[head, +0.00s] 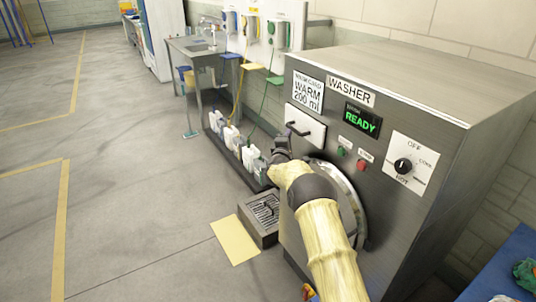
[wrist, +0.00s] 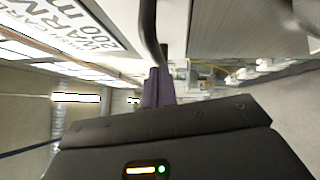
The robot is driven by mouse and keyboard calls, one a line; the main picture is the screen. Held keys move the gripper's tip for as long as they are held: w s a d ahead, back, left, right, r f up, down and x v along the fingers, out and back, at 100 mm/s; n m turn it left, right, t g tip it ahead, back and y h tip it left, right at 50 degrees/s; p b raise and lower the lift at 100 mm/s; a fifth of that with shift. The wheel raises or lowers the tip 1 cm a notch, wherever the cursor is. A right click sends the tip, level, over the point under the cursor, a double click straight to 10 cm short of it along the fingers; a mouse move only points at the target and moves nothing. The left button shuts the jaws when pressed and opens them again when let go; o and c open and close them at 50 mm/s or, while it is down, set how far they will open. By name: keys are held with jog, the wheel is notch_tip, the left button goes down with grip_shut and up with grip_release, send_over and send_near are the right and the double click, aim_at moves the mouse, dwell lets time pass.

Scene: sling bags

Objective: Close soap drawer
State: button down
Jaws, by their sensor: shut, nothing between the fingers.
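The soap drawer (head: 308,126) is the white panel with a dark handle (head: 297,129) on the upper left of the washer's front in the head view. I cannot tell how far its front stands out from the washer. My gripper (head: 281,146) is just below and left of the drawer, shut and empty. In the wrist view its fingers (wrist: 157,86) are together, close to the dark curved handle (wrist: 150,30). I cannot tell whether they touch it.
The washer (head: 440,190) has a READY display, a dial and a round door (head: 355,205) partly hidden by my arm. A grey drain box (head: 262,218) and a yellow mat (head: 234,240) lie on the floor. White bottles (head: 232,138) stand behind the gripper. Open floor is at left.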

jog(key=shift+w+a+f+b+v, duration=0.3)
jog(key=shift+a+b+v, duration=0.95)
jog(key=shift+v, duration=5.2)
jog(key=s+d+m+g+y+p, duration=0.1)
jog(key=s+d+m+g, duration=0.3)
jog(key=s, duration=1)
jog(key=s+d+r+m+g+y+p, duration=0.1)
jog(key=s+d+m+g, duration=0.4)
jog(key=s, duration=1)
jog(key=s+d+r+m+g+y+p, duration=0.1)
jog(key=s+m+g, duration=0.6)
jog(key=s, duration=0.7)
jog(key=d+m+y+p, duration=0.1)
jog(key=d+p, duration=0.1)
jog(key=d, duration=0.1)
jog(key=shift+s+d, duration=0.2)
